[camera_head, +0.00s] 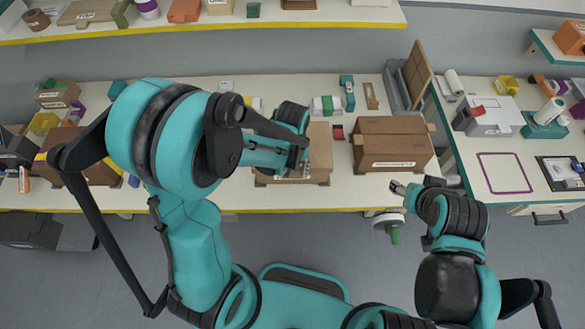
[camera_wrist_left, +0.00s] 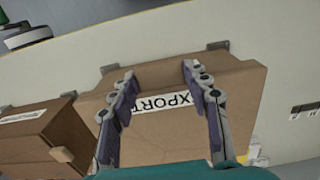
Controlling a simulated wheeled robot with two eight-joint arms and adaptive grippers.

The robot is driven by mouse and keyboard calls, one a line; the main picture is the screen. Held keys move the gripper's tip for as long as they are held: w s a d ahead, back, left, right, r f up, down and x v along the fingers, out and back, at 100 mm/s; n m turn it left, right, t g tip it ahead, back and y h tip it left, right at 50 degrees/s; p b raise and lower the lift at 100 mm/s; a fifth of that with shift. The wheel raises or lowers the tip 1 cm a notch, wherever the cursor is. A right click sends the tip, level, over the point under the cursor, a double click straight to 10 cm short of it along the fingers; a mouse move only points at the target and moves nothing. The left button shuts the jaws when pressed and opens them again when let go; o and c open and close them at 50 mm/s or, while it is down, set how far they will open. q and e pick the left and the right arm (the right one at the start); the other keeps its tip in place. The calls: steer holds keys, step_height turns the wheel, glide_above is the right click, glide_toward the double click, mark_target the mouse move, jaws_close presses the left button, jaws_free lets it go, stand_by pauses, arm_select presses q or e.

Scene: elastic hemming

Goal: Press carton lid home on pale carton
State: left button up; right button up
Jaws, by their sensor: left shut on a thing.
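The pale carton (camera_head: 320,158) stands near the front edge of the middle bench. It also shows in the left wrist view (camera_wrist_left: 165,135), with a white strip lettered "XPORT" between my fingers. Its lid cannot be clearly told from its body, and its seating cannot be judged.
A darker brown carton (camera_head: 393,148) stands right of the pale one. Small grey brackets (camera_wrist_left: 217,45) sit at the pale carton's edge. A grey bin with a brown board (camera_head: 416,75) stands behind.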

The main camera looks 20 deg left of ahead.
arm_select(q)
steer(key=shift+f, duration=0.2)
steer(key=o, duration=1.5)
step_height(320, 180, up, 12)
steer(key=shift+s+f, duration=0.1)
steer(key=s+a+f+m+t+b, duration=0.3)
steer(key=s+a+f+t+b, duration=0.2)
steer(key=b, duration=0.7)
steer(key=shift+s+a+f+t+b, duration=0.35)
steer(key=shift+s+f+t, duration=0.45)
steer(key=shift+f+t, duration=0.35)
